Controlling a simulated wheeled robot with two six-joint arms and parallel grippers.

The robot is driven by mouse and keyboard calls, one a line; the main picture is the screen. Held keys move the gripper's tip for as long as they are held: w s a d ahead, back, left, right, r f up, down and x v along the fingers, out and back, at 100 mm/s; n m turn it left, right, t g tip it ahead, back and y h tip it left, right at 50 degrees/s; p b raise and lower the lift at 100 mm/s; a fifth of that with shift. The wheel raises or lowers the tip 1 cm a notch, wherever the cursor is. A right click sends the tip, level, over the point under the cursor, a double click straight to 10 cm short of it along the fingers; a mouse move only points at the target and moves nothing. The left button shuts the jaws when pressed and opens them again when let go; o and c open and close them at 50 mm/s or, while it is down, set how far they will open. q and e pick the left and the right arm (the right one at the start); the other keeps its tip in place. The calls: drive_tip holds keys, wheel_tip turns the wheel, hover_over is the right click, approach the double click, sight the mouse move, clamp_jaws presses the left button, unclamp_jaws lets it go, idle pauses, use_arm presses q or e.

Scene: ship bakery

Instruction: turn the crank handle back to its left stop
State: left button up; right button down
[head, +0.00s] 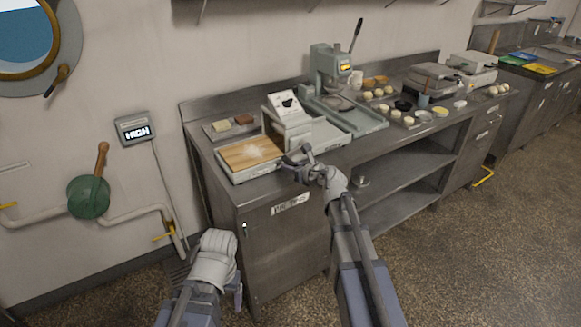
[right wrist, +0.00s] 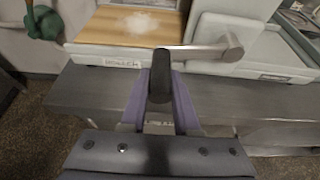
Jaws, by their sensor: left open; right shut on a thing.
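The crank handle (right wrist: 160,75) has a dark grip and a metal arm. In the right wrist view the arm runs left from its pivot on the white housing of a machine, so the grip lies left of the pivot. My right gripper (right wrist: 160,98) is shut on the grip, one purple finger on each side. In the head view my right gripper (head: 297,162) is at the front of the machine (head: 288,124), where the crank is small and partly hidden. My left gripper (head: 238,291) hangs low, away from the bench and empty; its fingers are barely visible.
A wooden board (head: 250,153) with flour lies left of the housing. The steel bench (head: 290,195) has a front edge below the crank. A press (head: 330,70) and dough balls stand further right. A wall display (head: 135,128) reads HIGH. The floor at right is clear.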

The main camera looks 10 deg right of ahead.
drive_tip(key=shift+w+d+f+n+t+h+b, duration=0.15)
drive_tip(key=shift+d+f+n+h+b, duration=0.15)
drive_tip(key=shift+f+n+b, duration=0.25)
drive_tip(key=shift+d+f+n+t+h+b, duration=0.15)
drive_tip(key=shift+f+n+h+b, duration=0.3)
drive_tip(key=shift+f+b, duration=0.2)
drive_tip(key=shift+d+f, duration=0.1)
drive_tip(key=shift+d, duration=0.05)
idle(0.4)
drive_tip(key=c, duration=0.7)
unclamp_jaws()
drive_tip(key=shift+o, duration=0.2)
drive_tip(key=p+v, duration=0.2)
drive_tip(key=v, duration=0.5)
drive_tip(key=shift+s, duration=0.35)
